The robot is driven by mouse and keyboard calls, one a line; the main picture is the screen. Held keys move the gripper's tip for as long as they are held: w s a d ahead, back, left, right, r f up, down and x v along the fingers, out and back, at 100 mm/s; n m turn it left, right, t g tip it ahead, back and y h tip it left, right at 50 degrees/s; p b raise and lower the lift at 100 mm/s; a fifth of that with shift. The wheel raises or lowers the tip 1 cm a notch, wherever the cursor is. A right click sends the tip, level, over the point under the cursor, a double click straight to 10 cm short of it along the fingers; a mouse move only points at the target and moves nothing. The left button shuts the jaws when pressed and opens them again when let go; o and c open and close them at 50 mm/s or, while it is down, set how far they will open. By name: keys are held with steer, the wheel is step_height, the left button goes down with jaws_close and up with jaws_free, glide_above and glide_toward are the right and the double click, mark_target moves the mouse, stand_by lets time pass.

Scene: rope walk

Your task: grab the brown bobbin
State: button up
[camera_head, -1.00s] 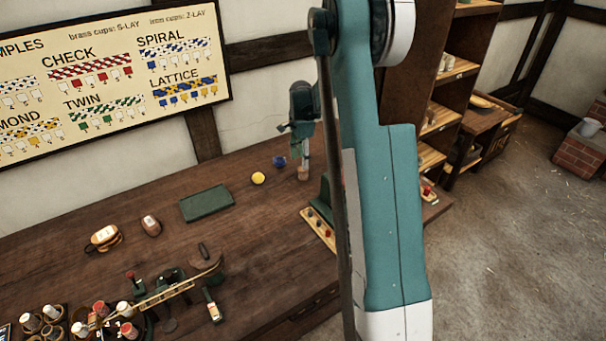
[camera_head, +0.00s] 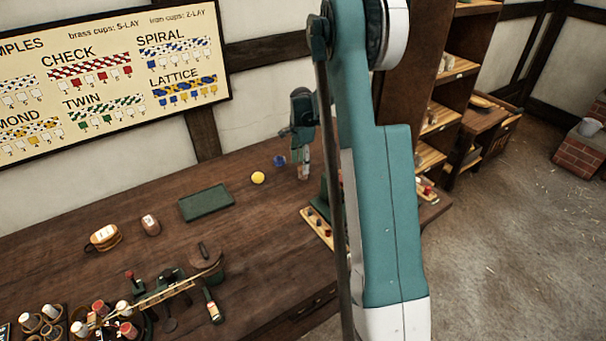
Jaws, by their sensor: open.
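My gripper (camera_head: 303,170) points down at the back right of the wooden bench, with its fingers open and low near the bench top. A small brown thing, likely the brown bobbin, is at the fingertips and mostly hidden by them. I cannot tell whether the fingers touch it. A blue bobbin (camera_head: 279,161) stands just left of the gripper, and a yellow ball-like thing (camera_head: 258,178) lies further left.
A dark green mat (camera_head: 206,203) lies left of the yellow thing. A rack with coloured pieces (camera_head: 317,228) stands in front of the gripper, partly behind my arm. Several spools and tools crowd the bench's front left.

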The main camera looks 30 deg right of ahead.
steer(key=shift+d+f+b, duration=0.15)
steer(key=shift+f+b, duration=0.1)
steer(key=shift+f, duration=1.05)
steer(key=shift+d+f+b, duration=0.1)
steer(key=shift+f+b, duration=0.1)
steer(key=shift+f, duration=1.1)
steer(key=c, duration=1)
